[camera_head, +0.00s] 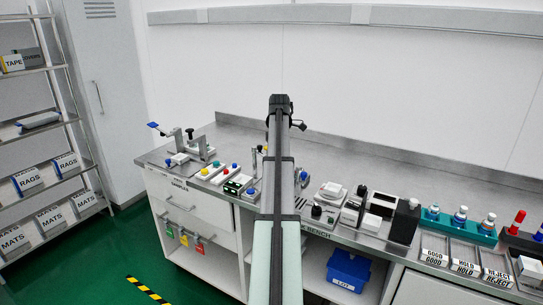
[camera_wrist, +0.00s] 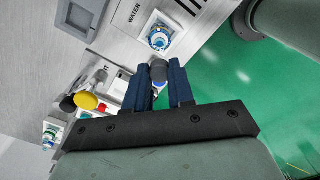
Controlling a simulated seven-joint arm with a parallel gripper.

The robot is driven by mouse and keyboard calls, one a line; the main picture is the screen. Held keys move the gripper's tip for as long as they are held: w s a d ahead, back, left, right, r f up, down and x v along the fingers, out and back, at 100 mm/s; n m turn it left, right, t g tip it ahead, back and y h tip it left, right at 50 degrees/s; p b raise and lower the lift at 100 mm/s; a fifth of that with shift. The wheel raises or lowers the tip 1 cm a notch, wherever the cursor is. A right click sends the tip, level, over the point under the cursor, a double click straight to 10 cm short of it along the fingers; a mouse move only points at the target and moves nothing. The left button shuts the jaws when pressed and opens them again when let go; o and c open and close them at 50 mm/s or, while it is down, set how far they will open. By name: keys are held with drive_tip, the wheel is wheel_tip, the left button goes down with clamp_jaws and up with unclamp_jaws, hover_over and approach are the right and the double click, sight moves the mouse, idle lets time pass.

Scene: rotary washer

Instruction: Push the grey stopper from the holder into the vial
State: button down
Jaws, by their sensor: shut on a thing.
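In the wrist view my gripper (camera_wrist: 159,66) has its two dark blue fingers on either side of a small grey cylinder (camera_wrist: 158,71), shut on it. The cylinder looks like the grey stopper in its holder; which part the fingers grip I cannot tell. A round blue-and-white piece (camera_wrist: 160,39) in a square white base lies just beyond the fingertips, apart from the cylinder in the picture. It may be the vial seen from above; I cannot tell.
A yellow knob (camera_wrist: 87,101) stands left of the fingers in the wrist view. In the head view, small fixtures line the bench (camera_head: 340,166), with a black block (camera_head: 405,222) and a green rack of bottles (camera_head: 451,226) to the right. The bench's back strip is mostly clear.

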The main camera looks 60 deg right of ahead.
drive_tip(key=shift+f, duration=3.15)
drive_tip(key=shift+f, duration=0.45)
idle(1.4)
drive_tip(key=c, duration=0.9)
unclamp_jaws()
drive_tip(key=shift+r, duration=0.1)
wheel_tip(320, 180, up, 14)
drive_tip(key=shift+f, duration=0.15)
